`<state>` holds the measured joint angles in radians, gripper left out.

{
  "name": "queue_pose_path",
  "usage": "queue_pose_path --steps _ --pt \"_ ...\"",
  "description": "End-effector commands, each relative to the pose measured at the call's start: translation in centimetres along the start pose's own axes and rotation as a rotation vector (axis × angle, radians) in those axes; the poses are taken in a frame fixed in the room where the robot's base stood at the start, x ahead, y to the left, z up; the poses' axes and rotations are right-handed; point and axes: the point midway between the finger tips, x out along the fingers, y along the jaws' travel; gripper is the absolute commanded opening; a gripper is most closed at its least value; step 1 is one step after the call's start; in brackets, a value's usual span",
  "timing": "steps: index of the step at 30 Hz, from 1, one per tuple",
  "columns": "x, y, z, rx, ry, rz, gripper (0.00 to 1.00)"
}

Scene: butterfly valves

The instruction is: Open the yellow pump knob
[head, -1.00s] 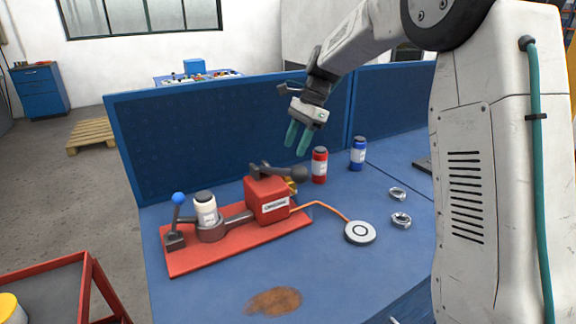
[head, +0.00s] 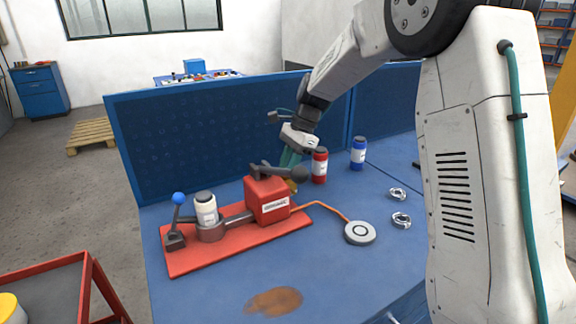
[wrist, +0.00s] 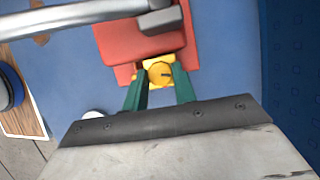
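The yellow knob (wrist: 160,74) sits on the side of the red pump box (wrist: 140,38), with a small dark mark on its face. In the head view the knob (head: 292,186) is small and partly covered by my fingers. My gripper (wrist: 160,80) has two green fingers, one on each side of the knob in the wrist view, with the knob between their tips. The fingers look open; whether they touch the knob I cannot tell. In the head view my gripper (head: 288,162) points down behind the red pump box (head: 267,200).
A dark lever (head: 280,172) lies across the box top. A red can (head: 320,166) stands close to my gripper, with a blue can (head: 358,153) to its right. A blue panel (head: 225,128) rises behind. An orange hose leads to a round pad (head: 360,232).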

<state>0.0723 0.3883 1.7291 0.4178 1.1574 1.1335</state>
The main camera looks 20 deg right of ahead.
Motion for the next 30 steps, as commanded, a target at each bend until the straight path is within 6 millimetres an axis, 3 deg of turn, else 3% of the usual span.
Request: queue_pose_path --steps 5,12,21,22,24,30 --pt "0.02 -0.07 0.0 -0.041 0.001 0.018 0.05" --pt "0.01 -0.27 0.04 -0.232 0.0 0.095 0.05" --pt "-0.01 -0.22 0.04 -0.247 0.0 0.102 0.05" --pt "-0.01 -0.22 0.04 -0.247 0.0 0.102 0.36" --pt "-0.01 -0.22 0.04 -0.247 0.0 0.101 0.49" --pt "-0.01 -0.22 0.03 -0.246 0.0 0.101 0.49"
